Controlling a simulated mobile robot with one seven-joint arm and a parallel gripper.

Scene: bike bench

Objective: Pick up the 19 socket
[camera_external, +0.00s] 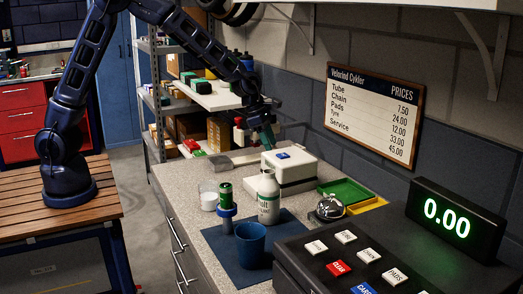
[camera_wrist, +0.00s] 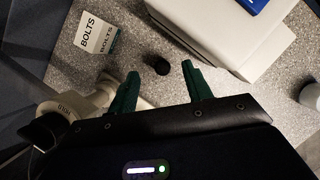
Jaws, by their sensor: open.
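A small dark cylindrical piece, likely the socket (camera_wrist: 157,64), stands on the speckled counter in the wrist view. No number on it is readable. My gripper (camera_wrist: 160,86) is open, with its two green fingers spread. The dark piece shows just beyond the gap between the fingertips, and nothing is held. In the external view my gripper (camera_external: 268,136) points down at the far part of the counter, behind the white box. The dark piece cannot be made out there.
The white box (camera_external: 289,171) with a blue item on top stands close to the gripper; it also shows in the wrist view (camera_wrist: 225,30). A BOLTS box (camera_wrist: 98,32) is at upper left there. A bottle (camera_external: 268,198), blue cup (camera_external: 250,244) and green tray (camera_external: 346,190) stand nearer.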

